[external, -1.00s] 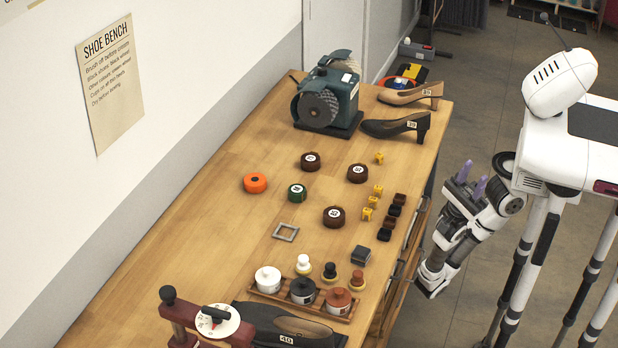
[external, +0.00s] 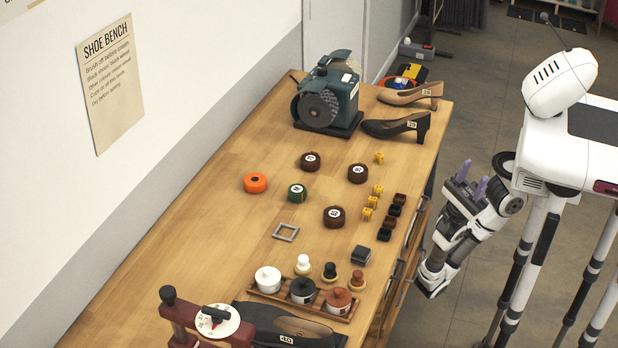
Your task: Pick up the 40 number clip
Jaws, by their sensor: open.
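A tag reading 40 (external: 287,340) sits on the dark shoe (external: 300,325) at the bottom edge of the external view; the shoe is partly cut off. Several small yellow pieces (external: 372,202) stand near the bench's right side, with one farther back (external: 379,158). They look like small clips or blocks, and any numbers on them are too small to read. My gripper (external: 472,179), with two purple fingers, is open and empty. It is off the bench's right side, apart from the tag and the yellow pieces.
Brown discs (external: 334,216), a green disc (external: 297,192) and an orange ring (external: 255,182) lie on the bench (external: 215,210). Dark blocks (external: 389,222) stand beside the yellow pieces.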

